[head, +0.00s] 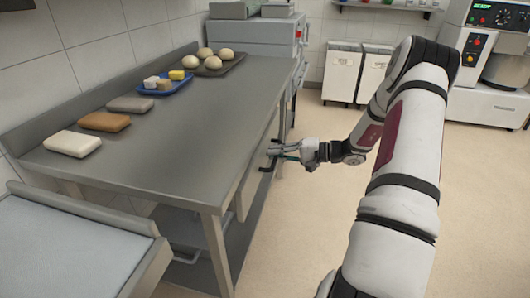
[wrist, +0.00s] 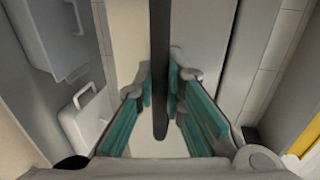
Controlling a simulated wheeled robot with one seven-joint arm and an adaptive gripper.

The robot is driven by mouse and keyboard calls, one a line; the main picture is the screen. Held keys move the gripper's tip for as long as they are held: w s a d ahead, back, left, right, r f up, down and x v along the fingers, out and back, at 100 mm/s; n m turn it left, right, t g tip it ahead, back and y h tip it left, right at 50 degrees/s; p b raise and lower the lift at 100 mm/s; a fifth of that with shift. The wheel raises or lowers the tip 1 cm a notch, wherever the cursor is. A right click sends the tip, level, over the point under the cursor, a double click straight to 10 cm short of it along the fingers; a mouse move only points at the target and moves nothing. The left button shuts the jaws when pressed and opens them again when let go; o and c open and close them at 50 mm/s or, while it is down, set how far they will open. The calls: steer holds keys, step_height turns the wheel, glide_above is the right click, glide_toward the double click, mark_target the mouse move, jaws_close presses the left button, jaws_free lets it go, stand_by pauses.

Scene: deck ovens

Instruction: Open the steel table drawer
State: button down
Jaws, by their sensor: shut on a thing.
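The steel table (head: 215,120) runs along the left wall in the head view. Its drawer front (head: 252,178) is on the long side facing my arm, under the top. A dark bar handle (head: 268,163) stands out from it. My gripper (head: 276,151) is at this handle, reaching in from the right. In the wrist view the handle (wrist: 160,60) is a dark upright bar between the teal finger pads of my gripper (wrist: 160,95), which are shut on it. The drawer's inside is hidden, and I cannot tell whether it is pulled out.
Wrapped blocks (head: 104,121), a blue tray (head: 168,88) and a dark tray (head: 232,65) with dough balls lie on the table. A pale-topped bench (head: 70,250) is at the front left. White bins (head: 342,72) and a mixer (head: 505,65) stand behind. The floor right of the table is clear.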

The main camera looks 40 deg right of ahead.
steer(key=f+v, duration=0.2)
steer(key=v, duration=0.9)
steer(key=s+f+v, duration=0.1)
steer(key=f+v, duration=0.2)
steer(key=v, duration=0.9)
steer(key=shift+s+d+b, duration=0.15)
steer(key=shift+d+b, duration=0.3)
steer(key=c, duration=1.9)
jaws_free()
steer(key=v, duration=1.2)
steer(key=shift+f, duration=0.1)
